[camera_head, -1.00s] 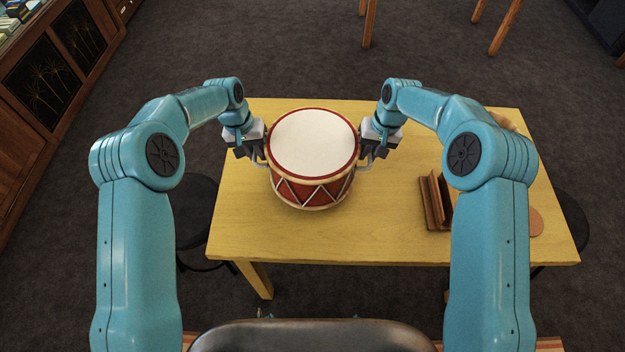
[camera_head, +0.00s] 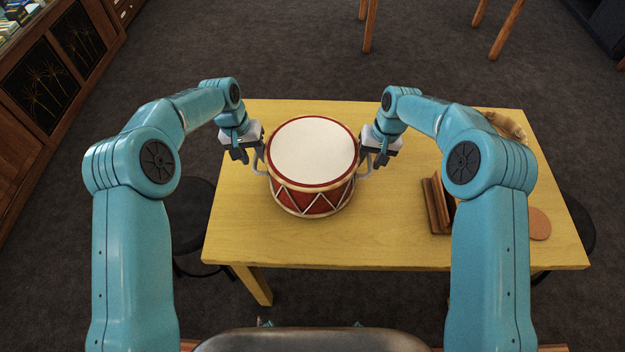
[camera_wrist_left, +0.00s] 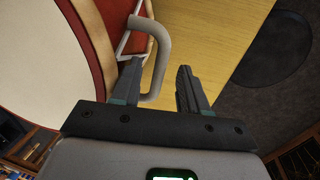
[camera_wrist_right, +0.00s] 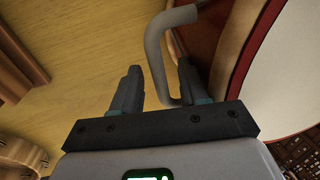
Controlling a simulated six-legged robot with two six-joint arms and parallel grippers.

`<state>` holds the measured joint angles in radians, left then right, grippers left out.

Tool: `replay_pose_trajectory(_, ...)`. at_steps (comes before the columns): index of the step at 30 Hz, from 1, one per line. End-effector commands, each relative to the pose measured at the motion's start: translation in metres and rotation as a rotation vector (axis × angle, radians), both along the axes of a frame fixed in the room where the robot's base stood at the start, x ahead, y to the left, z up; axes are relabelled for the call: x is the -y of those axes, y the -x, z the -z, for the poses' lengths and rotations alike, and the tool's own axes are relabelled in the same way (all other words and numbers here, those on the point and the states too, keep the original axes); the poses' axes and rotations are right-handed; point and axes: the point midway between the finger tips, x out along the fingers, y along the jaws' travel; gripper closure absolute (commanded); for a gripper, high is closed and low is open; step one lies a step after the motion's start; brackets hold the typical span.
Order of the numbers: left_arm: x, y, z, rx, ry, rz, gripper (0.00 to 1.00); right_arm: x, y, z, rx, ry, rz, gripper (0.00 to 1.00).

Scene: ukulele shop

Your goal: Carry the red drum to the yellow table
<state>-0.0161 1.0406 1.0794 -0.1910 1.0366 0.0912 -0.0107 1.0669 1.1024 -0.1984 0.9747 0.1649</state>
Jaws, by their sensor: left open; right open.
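The red drum (camera_head: 312,200) stands upright on the yellow table (camera_head: 400,225), left of its middle. It has a white top, a cream rim and a zigzag side. My left gripper (camera_head: 252,158) is at the drum's left side, open, with the grey left handle (camera_wrist_left: 163,45) between its fingers. My right gripper (camera_head: 375,160) is at the right side, open, with the right handle (camera_wrist_right: 152,45) between its fingers. In both wrist views a gap shows between the handle and the outer finger. The drum's far side is hidden.
A brown wooden stand (camera_head: 434,205) and a round tan disc (camera_head: 539,223) lie on the table's right part, partly behind my right arm. Dark round stools (camera_head: 190,215) flank the table. The table front between drum and stand is clear. A cabinet (camera_head: 40,95) stands at far left.

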Motion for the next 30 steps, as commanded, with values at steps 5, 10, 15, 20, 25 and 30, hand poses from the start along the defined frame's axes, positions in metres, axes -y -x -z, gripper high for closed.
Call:
replay_pose_trajectory(5,-0.008,-0.001,-0.043,0.004,0.0,-0.001,0.56,0.0,0.0,0.0,0.0,0.0,0.0,0.56)
replay_pose_trajectory(10,-0.014,-0.001,-0.076,0.004,0.0,-0.001,0.56,-0.001,0.0,0.0,0.0,-0.001,0.0,0.56)
replay_pose_trajectory(15,-0.018,-0.001,-0.095,0.002,-0.001,-0.001,0.56,-0.001,0.0,0.0,0.0,-0.001,0.0,0.56)
replay_pose_trajectory(20,-0.019,-0.001,-0.098,-0.001,-0.001,-0.001,0.56,0.002,-0.001,-0.013,0.003,-0.001,0.001,0.56)
replay_pose_trajectory(25,-0.019,-0.001,-0.098,0.0,-0.001,-0.001,0.56,0.009,0.0,-0.049,0.005,-0.001,0.001,0.56)
replay_pose_trajectory(30,-0.019,-0.001,-0.098,0.0,-0.001,-0.001,0.56,0.015,0.0,-0.086,0.004,-0.001,0.0,0.56)
